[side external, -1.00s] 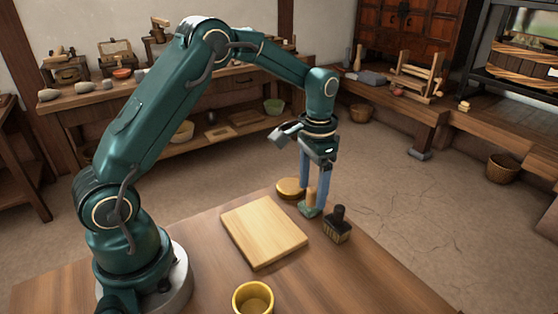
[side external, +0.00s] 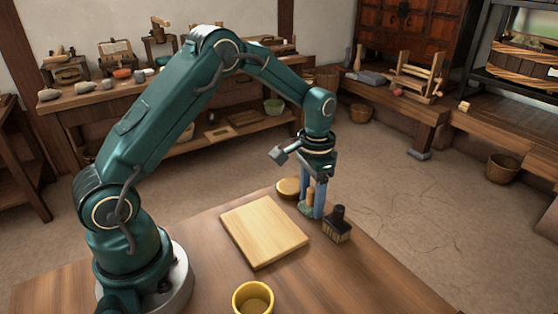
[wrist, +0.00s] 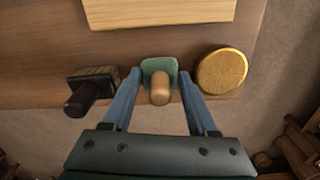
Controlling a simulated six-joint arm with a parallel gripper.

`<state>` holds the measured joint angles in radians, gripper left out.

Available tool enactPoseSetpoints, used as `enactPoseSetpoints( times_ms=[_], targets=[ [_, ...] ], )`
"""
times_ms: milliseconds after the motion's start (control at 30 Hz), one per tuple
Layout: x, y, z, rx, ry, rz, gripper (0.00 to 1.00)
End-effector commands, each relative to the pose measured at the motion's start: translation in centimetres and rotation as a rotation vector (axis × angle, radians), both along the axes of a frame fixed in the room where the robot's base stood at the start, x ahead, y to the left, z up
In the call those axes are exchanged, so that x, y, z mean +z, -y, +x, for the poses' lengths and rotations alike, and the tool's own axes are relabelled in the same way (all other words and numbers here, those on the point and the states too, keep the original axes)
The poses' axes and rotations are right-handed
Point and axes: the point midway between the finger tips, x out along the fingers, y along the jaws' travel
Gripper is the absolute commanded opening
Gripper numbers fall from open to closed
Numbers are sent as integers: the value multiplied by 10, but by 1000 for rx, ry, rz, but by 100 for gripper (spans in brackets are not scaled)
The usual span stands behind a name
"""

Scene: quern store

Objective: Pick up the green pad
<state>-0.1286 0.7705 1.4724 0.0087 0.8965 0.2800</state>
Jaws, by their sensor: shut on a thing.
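The green pad (side external: 305,209) is a small flat block with an upright wooden peg handle, at the far edge of the table. In the wrist view the green pad (wrist: 157,66) lies between the two blue fingers, with its round handle pointing toward the camera. My gripper (side external: 312,208) is down at the pad and shut on it, one finger at each side. The wrist view shows my gripper (wrist: 160,75) from above. In the side view a finger hides part of the pad and handle. The pad looks to be at table height; I see no clear gap under it.
A dark-handled brush (side external: 337,226) stands close to the right of the pad. A round gold-rimmed disc (side external: 288,187) sits close on its other side. A pale wooden board (side external: 263,232) lies nearer, and a yellow bowl (side external: 241,303) stands at the front. The table's right front is clear.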

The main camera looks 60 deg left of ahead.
Motion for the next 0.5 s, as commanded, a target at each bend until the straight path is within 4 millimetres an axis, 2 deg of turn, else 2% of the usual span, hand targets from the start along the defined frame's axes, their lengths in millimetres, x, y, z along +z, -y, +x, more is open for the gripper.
enactPoseSetpoints(
  times_ms=[233, 400, 500],
  targets=[
    [14, 0, 1, 0, 4, 0, 5],
    [43, 0, 2, -1, 8, 0, 5],
    [55, -20, -11, 8, 4, -1, 5]
  ],
)
